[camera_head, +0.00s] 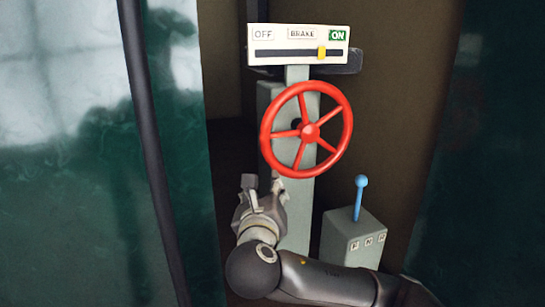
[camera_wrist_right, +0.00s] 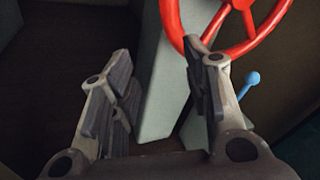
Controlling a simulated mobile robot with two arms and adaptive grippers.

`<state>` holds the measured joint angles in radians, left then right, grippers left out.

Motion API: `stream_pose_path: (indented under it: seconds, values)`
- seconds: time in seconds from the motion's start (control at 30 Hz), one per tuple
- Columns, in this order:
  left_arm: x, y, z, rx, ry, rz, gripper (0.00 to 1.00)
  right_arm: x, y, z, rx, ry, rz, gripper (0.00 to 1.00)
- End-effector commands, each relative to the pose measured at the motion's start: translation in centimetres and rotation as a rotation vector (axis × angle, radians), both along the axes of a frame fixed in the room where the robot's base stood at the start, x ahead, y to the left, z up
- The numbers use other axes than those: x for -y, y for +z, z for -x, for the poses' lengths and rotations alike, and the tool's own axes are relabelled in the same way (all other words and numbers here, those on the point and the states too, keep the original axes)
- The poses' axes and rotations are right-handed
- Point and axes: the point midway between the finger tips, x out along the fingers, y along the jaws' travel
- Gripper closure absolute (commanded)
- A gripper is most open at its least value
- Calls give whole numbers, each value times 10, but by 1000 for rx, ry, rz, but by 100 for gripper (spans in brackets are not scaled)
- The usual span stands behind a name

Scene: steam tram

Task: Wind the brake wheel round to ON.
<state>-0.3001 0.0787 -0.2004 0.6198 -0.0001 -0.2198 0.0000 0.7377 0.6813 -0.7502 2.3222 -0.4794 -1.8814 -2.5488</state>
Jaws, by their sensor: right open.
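The red brake wheel (camera_head: 308,129) with several spokes stands on a grey-green column (camera_head: 297,215) in the head view. Above it a white brake sign (camera_head: 298,44) reads OFF, BRAKE and ON, and its yellow marker (camera_head: 322,52) sits near the ON end, just left of the green ON label. My right gripper (camera_head: 263,183) is open, below and left of the wheel's lower rim. In the wrist view the wheel (camera_wrist_right: 172,22) shows at the top right, beyond the open fingers (camera_wrist_right: 160,75). Nothing is between the fingers, and they appear apart from the rim. My left gripper is not seen.
A grey box (camera_head: 354,238) with a blue-knobbed lever (camera_head: 361,183) and small lettered labels stands right of the column. A dark upright pole (camera_head: 146,120) and a green panel (camera_head: 185,160) are at left. Another dark green panel (camera_head: 490,170) is at right.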

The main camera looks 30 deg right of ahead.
Motion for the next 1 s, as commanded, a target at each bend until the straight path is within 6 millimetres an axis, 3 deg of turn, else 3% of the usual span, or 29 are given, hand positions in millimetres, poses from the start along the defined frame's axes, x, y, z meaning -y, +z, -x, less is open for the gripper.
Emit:
stream_pose_path:
  seconds: [0.03, 0.2, 0.37, 0.7, 1.0]
  values:
    - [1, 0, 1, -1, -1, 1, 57, 3, 11, 2, -4, -10, 51, 57]
    - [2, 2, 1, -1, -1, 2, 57, 9, 26, 3, -23, -27, 136, 57]
    - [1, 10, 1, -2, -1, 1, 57, 21, 28, -12, -29, -31, 144, 57]
    - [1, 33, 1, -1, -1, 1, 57, 60, 28, -61, -29, -31, 140, 57]
    - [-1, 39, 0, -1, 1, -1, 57, 73, 26, -80, -26, -28, 137, 57]
